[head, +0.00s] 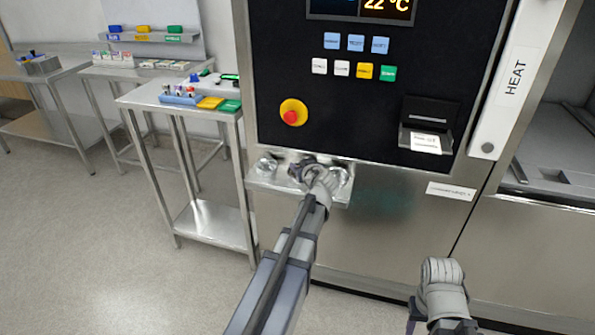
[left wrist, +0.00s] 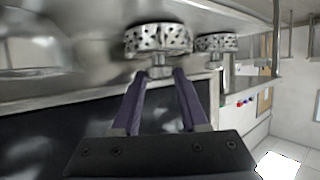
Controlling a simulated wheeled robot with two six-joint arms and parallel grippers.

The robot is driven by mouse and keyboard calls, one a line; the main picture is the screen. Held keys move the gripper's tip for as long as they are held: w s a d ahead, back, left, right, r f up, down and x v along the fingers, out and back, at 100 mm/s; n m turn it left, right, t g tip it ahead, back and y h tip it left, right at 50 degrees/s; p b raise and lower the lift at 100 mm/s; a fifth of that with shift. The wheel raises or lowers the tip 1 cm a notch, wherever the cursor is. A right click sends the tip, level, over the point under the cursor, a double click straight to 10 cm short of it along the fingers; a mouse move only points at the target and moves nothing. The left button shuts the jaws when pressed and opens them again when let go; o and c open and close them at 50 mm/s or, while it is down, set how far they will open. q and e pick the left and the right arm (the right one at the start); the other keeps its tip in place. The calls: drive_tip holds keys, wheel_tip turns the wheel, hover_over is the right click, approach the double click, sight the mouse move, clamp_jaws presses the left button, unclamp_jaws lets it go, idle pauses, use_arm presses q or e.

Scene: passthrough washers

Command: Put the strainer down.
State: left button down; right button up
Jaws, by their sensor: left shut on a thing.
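My left gripper (left wrist: 160,75) is shut on the short stem of a metal strainer (left wrist: 158,40) with a perforated round body. In the head view my left gripper (head: 308,170) is at the small steel shelf (head: 258,184) on the front of the machine, and my wrist hides most of the held strainer. Whether the strainer touches the shelf I cannot tell. A second perforated strainer (left wrist: 217,42) is beside it in the left wrist view, a small gap apart. My right arm shows at the lower right of the head view, but its jaws do not.
The machine's black panel (head: 350,95) with buttons and a red stop knob (head: 293,112) rises above the shelf. A steel side table (head: 150,97) with colored items stands to the left. The floor (head: 110,250) at the left is clear.

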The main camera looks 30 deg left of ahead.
use_arm(q)
drive_tip(key=shift+a, duration=0.2)
drive_tip(key=shift+d, duration=0.25)
drive_tip(key=shift+f, duration=0.15)
drive_tip(key=shift+c, duration=2.2)
unclamp_jaws()
drive_tip(key=shift+r, duration=0.2)
drive_tip(key=p+v, duration=0.4)
drive_tip(key=v, duration=0.8)
drive_tip(key=shift+p, duration=0.4)
